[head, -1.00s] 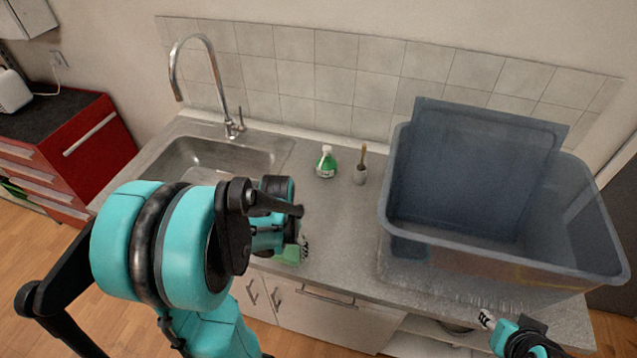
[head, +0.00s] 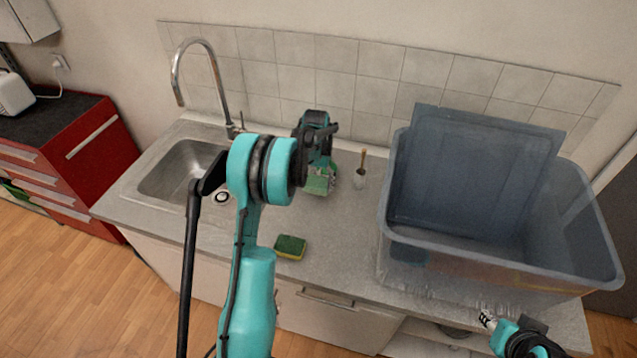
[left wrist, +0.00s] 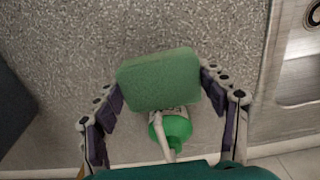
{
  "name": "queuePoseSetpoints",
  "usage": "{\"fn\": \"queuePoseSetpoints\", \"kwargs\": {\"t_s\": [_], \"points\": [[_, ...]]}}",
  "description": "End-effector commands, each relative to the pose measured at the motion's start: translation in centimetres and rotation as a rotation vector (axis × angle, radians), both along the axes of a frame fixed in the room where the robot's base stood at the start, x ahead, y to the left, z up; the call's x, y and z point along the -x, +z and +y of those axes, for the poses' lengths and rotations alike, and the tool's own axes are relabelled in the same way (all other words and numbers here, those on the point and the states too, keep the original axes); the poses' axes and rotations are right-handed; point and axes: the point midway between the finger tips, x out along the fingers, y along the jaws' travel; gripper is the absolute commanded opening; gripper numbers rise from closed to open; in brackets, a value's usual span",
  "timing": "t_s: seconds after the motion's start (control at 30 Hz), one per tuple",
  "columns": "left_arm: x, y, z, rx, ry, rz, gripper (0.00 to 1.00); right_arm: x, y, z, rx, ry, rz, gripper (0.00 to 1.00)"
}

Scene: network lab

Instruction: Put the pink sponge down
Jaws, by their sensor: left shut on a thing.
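No pink sponge shows in either view. My left gripper (head: 321,176) is shut on a light green sponge (head: 316,185), in front of the backsplash between the sink and the blue bin. In the left wrist view the green sponge (left wrist: 158,80) sits between the two fingers, over the speckled counter; whether it touches the counter I cannot tell. A green soap bottle (left wrist: 172,130) shows just beyond it there; in the head view my arm hides most of it. My right gripper (head: 487,320) is at the lower right by the counter's front edge; its jaws are too small to judge.
A dark green and yellow sponge (head: 290,247) lies near the counter's (head: 345,235) front edge. A brush in a cup (head: 361,178) stands right of my left gripper. A large blue bin (head: 500,250) fills the right side; the sink (head: 180,183) is at the left.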

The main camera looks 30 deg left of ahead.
Motion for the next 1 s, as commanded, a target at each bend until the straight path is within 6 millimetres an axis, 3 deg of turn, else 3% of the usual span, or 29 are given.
{"fn": "queuePoseSetpoints", "kwargs": {"t_s": [0.3,0.5,0.9,0.93,1.0], "points": [[-2.7,-0.2,0.6,0.000,0.000,0.000,0.45,0.0,0.5,0.0,0.000,0.000,0.000,0.37],[-2.5,-3.6,0.6,0.000,0.000,0.000,0.45,0.0,-1.3,0.0,0.000,0.000,0.000,0.37],[-2.4,-4.0,0.6,0.000,0.000,0.000,0.45,0.0,-1.6,0.0,0.000,0.000,0.000,0.37],[-2.4,-4.0,0.6,0.000,0.000,0.000,0.77,0.0,-1.5,0.0,0.000,0.000,0.000,0.37],[-2.4,-3.9,0.6,0.000,0.000,0.000,0.92,0.0,-1.4,0.0,0.000,0.000,0.000,0.37]]}}
